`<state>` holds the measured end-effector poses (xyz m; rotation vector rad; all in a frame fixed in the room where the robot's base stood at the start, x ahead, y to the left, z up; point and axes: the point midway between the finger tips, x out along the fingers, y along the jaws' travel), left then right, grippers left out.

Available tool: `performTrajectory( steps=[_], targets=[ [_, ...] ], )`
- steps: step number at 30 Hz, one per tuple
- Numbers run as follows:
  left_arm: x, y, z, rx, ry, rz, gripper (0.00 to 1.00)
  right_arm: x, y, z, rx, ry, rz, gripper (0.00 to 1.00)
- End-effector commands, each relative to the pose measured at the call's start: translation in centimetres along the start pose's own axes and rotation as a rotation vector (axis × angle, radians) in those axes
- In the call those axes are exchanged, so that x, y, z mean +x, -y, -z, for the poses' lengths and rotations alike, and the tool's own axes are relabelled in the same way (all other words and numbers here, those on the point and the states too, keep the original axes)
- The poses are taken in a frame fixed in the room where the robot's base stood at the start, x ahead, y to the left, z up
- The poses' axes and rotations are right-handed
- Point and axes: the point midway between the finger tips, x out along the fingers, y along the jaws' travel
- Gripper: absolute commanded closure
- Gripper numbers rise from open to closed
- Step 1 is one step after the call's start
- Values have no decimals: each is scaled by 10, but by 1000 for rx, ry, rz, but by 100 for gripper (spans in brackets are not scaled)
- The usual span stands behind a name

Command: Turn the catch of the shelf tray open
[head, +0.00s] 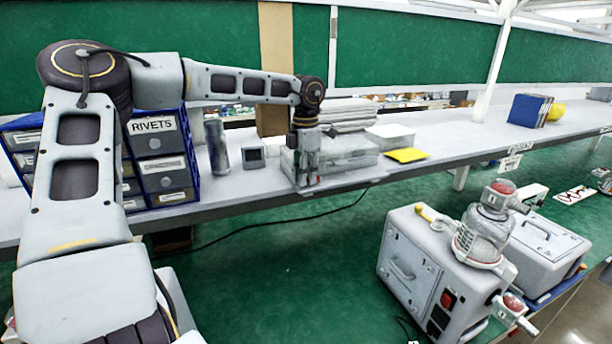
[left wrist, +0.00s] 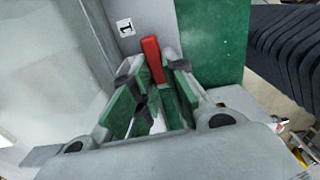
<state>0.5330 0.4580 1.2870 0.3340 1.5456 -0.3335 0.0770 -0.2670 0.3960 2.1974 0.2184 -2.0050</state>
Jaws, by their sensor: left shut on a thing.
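The grey shelf tray (head: 352,150) stands on the long shelf, at the middle of the head view. My left gripper (head: 305,182) points down at its front left part. In the left wrist view the red catch (left wrist: 151,55) stands between the fingertips of my left gripper (left wrist: 156,74), near a grey face with a label marked 1 (left wrist: 126,27). The gripper is shut on the catch, and its fingertips hide the catch's lower part. In the head view the catch is hidden by the gripper. My right gripper is not in view.
Left of the tray on the shelf are a small grey box (head: 253,158), a grey canister (head: 217,147) and the RIVETS drawers (head: 163,160). A yellow pad (head: 406,155) lies to its right. A pump unit (head: 410,262) stands in front on the right.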

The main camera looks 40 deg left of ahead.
Motion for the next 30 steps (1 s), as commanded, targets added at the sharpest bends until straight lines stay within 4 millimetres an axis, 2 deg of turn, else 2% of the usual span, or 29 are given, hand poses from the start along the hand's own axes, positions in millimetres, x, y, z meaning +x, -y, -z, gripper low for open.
performTrajectory(
  steps=[7,19,20,21,30],
  targets=[
    [-1,-1,0,61,1,-1,100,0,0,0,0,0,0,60],
    [-1,-1,0,69,2,-1,100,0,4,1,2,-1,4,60],
    [-1,-1,0,69,2,-1,82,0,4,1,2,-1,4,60],
    [-1,-1,0,69,2,-1,77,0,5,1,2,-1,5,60],
    [0,-1,0,68,1,0,77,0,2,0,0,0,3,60]
  ],
)
